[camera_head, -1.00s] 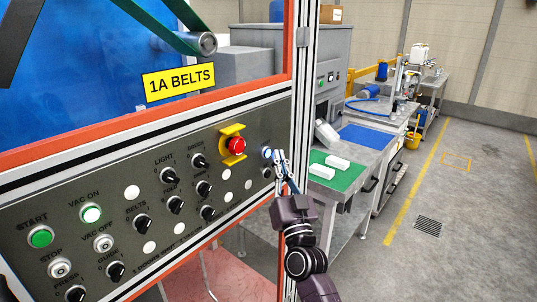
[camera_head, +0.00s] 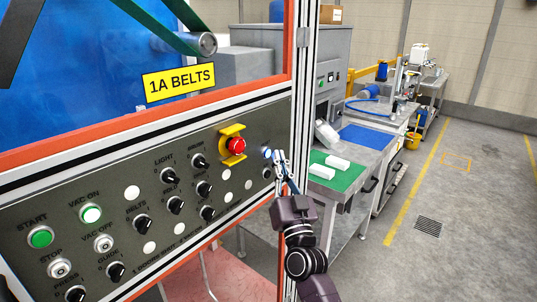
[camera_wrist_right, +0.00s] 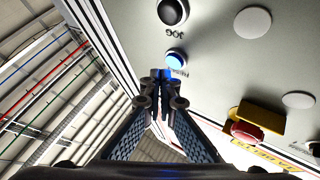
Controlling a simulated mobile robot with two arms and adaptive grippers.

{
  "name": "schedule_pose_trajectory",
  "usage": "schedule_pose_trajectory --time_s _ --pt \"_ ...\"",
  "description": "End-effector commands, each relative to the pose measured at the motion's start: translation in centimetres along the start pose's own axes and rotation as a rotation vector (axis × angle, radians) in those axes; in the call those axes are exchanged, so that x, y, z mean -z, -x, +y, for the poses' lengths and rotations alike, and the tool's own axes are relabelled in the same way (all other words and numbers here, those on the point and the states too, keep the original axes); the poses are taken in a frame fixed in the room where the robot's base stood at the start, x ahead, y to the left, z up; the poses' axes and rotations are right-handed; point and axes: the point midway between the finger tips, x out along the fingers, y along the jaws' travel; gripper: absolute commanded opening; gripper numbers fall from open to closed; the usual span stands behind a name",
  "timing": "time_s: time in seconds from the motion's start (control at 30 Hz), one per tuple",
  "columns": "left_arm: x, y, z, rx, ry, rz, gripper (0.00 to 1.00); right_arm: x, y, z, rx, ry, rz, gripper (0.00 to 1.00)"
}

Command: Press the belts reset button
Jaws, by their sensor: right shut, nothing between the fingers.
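The control panel (camera_head: 120,200) sits below the yellow 1A BELTS sign (camera_head: 179,82). A small lit blue button (camera_head: 266,153) is near the panel's right end, right of the red emergency stop (camera_head: 237,146) in its yellow guard. My right gripper (camera_head: 278,157) is shut and empty, its tips right at the blue button. In the right wrist view the blue button (camera_wrist_right: 175,59) shows just beyond the closed fingertips (camera_wrist_right: 161,73); I cannot tell whether they touch it. No label for this button is readable.
A black knob marked JOG (camera_wrist_right: 173,12) is beside the blue button. Black selector knobs, blank white discs and the green START button (camera_head: 41,237) fill the panel leftward. A bench with a green mat (camera_head: 345,178) stands behind my right arm. The floor at right is clear.

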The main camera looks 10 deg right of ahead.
Motion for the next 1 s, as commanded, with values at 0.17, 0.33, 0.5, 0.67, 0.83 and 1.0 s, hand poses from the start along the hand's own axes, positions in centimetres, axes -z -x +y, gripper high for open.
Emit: schedule_pose_trajectory --time_s 0.17,0.33,0.5,0.67,0.83,1.0 --pt "0.02 0.00 0.02 0.000 0.000 0.000 0.00 -0.13 -0.24 -0.17 0.000 0.000 0.000 0.00" --pt "0.03 -0.01 0.03 0.000 0.000 0.000 0.00 -0.40 -0.59 -0.45 0.000 0.000 0.000 0.00" --pt "0.04 -0.01 0.03 0.000 0.000 0.000 0.00 -0.41 -0.60 -0.46 0.000 0.000 0.000 0.00" --pt "0.03 -0.01 0.03 0.000 0.000 0.000 0.00 -0.41 -0.61 -0.45 0.000 0.000 0.000 0.00" --pt "0.04 -0.04 0.04 0.000 0.000 0.000 0.00 -0.48 -0.70 -0.52 0.000 0.000 0.000 0.00" --pt "0.03 -0.07 0.04 0.000 0.000 0.000 0.00 -0.58 -0.85 -0.62 0.000 -0.001 0.000 0.00"
